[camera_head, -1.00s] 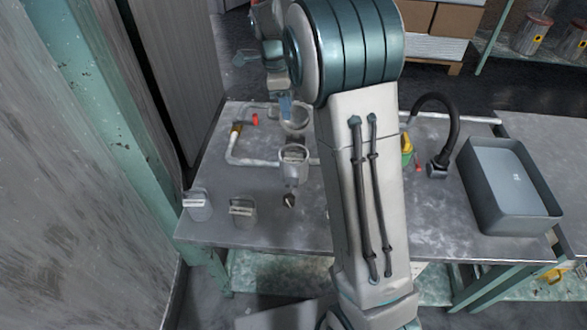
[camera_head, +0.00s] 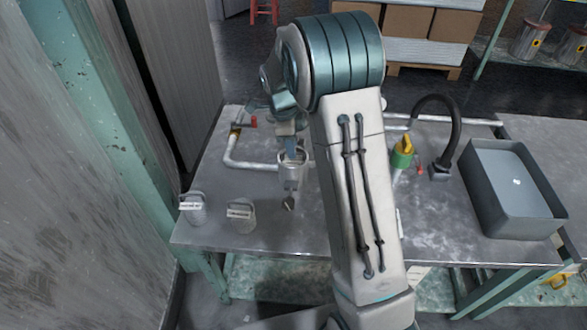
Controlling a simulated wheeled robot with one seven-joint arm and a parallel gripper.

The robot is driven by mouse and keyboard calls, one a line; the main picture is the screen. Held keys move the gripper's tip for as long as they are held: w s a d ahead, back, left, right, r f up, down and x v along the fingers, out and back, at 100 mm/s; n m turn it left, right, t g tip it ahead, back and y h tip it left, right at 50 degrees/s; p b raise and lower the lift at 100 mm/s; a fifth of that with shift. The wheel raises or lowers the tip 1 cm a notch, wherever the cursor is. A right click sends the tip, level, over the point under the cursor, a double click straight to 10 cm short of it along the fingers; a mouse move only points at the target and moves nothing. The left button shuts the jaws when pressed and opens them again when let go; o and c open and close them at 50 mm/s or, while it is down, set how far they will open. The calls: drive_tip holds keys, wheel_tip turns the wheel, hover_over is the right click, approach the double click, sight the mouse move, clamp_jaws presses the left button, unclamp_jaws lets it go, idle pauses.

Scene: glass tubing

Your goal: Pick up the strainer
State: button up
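A clear, cup-shaped vessel with a grey band (camera_head: 293,172) stands in the white pipe line near the middle of the table; I take it for the strainer, but cannot be sure. A small dark tip (camera_head: 289,204) shows at its lower end. My gripper (camera_head: 291,153) points down at the top of this vessel, with its tips at or just inside the rim. The fingers are too small and overlapped to tell whether they are open, shut or touching it. My arm hides part of the table to the right.
Two grey labelled canisters, the left one (camera_head: 194,208) and the right one (camera_head: 241,215), stand at the table's front left. White pipe (camera_head: 240,163) runs behind. A yellow-green fitting (camera_head: 402,152), a black hose (camera_head: 455,115) and a grey bin (camera_head: 512,225) are right of my arm.

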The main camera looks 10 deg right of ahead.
drive_tip(key=shift+f, duration=0.65)
clamp_jaws()
drive_tip(key=shift+r, duration=0.2)
